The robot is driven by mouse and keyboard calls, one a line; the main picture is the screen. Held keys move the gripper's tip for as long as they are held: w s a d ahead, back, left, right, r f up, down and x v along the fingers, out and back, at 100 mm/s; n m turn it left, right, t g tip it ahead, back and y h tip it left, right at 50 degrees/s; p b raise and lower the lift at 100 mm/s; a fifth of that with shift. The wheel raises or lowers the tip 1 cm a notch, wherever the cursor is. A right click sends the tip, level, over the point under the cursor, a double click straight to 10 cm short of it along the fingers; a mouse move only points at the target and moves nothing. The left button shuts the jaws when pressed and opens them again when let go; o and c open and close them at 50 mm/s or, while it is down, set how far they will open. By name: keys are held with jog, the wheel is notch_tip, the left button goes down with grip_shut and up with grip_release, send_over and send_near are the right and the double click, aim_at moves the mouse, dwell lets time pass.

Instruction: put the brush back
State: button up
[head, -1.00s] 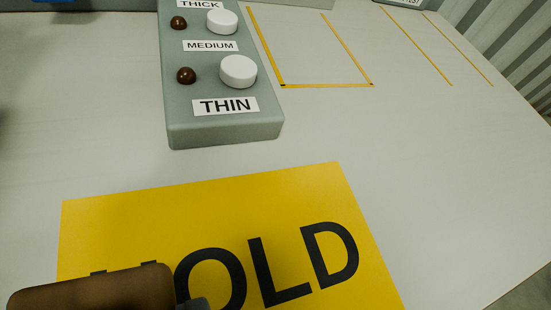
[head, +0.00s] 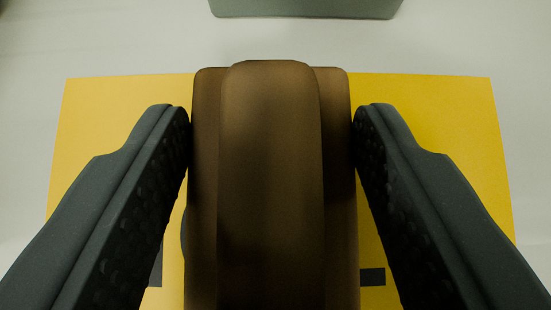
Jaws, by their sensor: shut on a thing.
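A brown block-shaped thing (head: 270,180), which I take to be the brush, fills the middle of the head view. My gripper (head: 272,125) has one dark finger on each side of it, and both fingertips touch its sides. The gripper is shut on it. The brush is above a yellow sheet (head: 430,120); I cannot tell whether it still rests on the sheet. Its underside and near end are hidden.
The yellow sheet lies on a pale table top (head: 130,45), with its lettering almost wholly covered. The edge of a grey-green box (head: 305,8) shows at the top. The table between box and sheet is clear.

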jog(key=o, duration=1.3)
jog(key=p+v, duration=0.2)
jog(key=v, duration=1)
jog(key=s+r+t, duration=0.2)
jog(key=s+r, duration=0.1)
jog(key=r, duration=1)
jog(key=s+r+t, duration=0.1)
jog(key=s+r, duration=0.2)
jog(key=r, duration=0.9)
jog(key=s+r, duration=0.3)
jog(key=r, duration=0.2)
jog(key=s+r+t, duration=0.1)
jog(key=s+r, duration=0.3)
jog(key=r, duration=0.2)
jog(key=s+r+t, duration=0.1)
jog(key=s+r, duration=0.3)
jog(key=r, duration=0.2)
jog(key=shift+s+a, duration=0.15)
jog(key=shift+s, duration=0.05)
